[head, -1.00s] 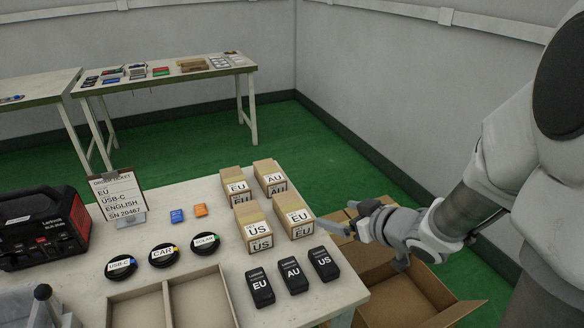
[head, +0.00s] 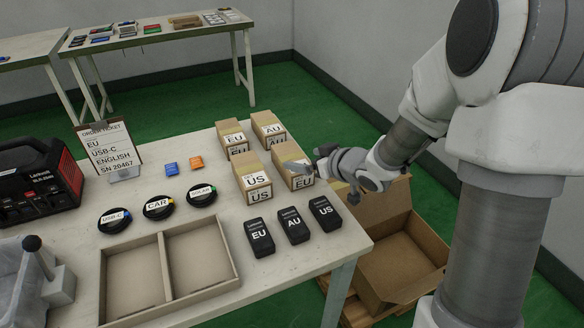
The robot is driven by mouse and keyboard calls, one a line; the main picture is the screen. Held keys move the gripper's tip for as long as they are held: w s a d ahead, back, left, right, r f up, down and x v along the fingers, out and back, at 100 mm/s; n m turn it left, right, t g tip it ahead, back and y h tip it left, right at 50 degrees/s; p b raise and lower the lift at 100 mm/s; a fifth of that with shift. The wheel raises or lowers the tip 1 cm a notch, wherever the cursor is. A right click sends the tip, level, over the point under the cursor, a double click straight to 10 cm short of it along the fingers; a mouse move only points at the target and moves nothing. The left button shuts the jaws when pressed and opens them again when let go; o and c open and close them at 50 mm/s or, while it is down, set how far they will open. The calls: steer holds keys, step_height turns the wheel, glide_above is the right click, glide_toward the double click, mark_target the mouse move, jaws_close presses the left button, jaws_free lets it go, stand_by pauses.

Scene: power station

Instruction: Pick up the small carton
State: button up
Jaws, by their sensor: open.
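Several small cartons stand in a cluster at the right end of the table. They are an EU carton at the back left (head: 233,139), an AU carton at the back right (head: 268,130), a US carton at the front left (head: 253,181) and an EU carton at the front right (head: 290,155). My gripper (head: 305,166) is open. Nothing shows held in the gripper.
Black EU (head: 260,240), AU (head: 293,226) and US (head: 325,213) adapters lie in front of the cartons. Coiled cables (head: 158,207), a ticket stand (head: 108,150) and a divided tray (head: 137,280) are to the left. A large open box (head: 400,262) stands below the table's right edge.

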mark_target(292, 156)
steer(key=b+x, duration=0.1)
steer(key=x, duration=0.3)
steer(key=shift+s+f+b, duration=0.1)
steer(key=shift+f+b, duration=0.1)
steer(key=shift+b, duration=0.15)
steer(key=shift+w+a+f, duration=0.15)
steer(key=shift+w+a, duration=0.05)
steer(key=shift+w, duration=0.25)
steer(key=c, duration=1.3)
jaws_close()
